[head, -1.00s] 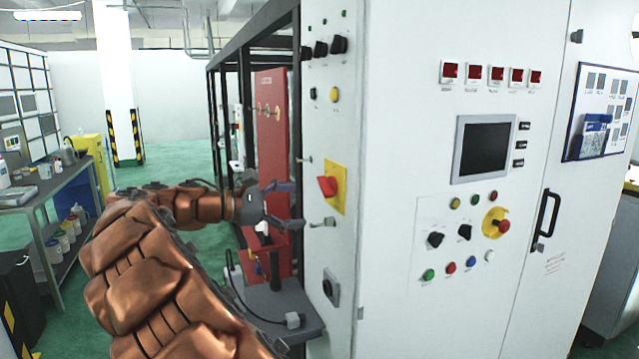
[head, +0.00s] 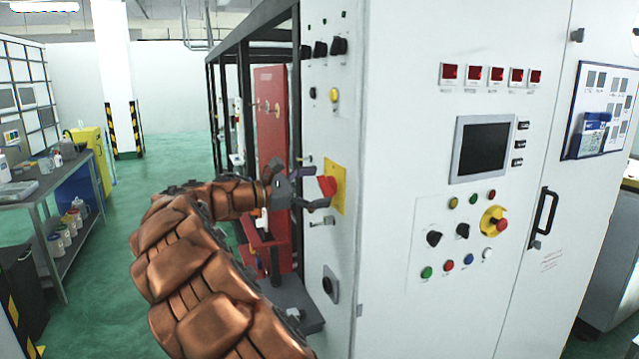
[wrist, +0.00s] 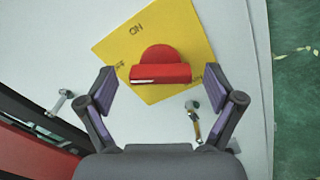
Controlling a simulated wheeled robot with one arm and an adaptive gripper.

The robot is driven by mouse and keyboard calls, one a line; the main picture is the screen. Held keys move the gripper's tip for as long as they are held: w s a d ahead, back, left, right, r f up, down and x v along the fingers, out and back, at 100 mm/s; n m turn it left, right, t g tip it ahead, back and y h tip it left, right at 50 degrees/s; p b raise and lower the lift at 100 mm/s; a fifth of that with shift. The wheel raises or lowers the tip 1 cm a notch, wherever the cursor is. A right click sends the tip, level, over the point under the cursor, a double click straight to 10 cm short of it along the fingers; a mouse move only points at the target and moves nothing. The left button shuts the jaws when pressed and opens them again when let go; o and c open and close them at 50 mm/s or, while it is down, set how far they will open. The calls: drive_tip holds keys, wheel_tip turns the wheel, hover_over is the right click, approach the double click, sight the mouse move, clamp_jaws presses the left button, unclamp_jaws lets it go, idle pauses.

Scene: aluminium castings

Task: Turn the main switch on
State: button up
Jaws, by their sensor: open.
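The main switch is a red rotary handle (head: 327,186) on a yellow plate (head: 339,182) on the narrow side of the white cabinet. In the wrist view the red handle (wrist: 160,68) lies level across the picture, and the yellow plate (wrist: 155,45) looks tilted, with "ON" near its top corner. My gripper (head: 318,188) is open just left of the handle in the head view. In the wrist view my gripper (wrist: 160,88) has one finger on each side of the handle, with gaps between fingers and handle. I cannot tell the exact depth between them.
Small metal latches flank the plate, one below it (head: 323,221). The white cabinet front (head: 400,130) carries buttons and an emergency stop (head: 497,222). A black frame and red panel (head: 270,120) stand behind my gripper.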

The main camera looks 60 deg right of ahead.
drive_tip(key=shift+s+d, duration=0.2)
drive_tip(key=shift+d, duration=0.05)
drive_tip(key=shift+c, duration=0.2)
drive_tip(key=c, duration=1.1)
drive_tip(key=shift+f, duration=0.1)
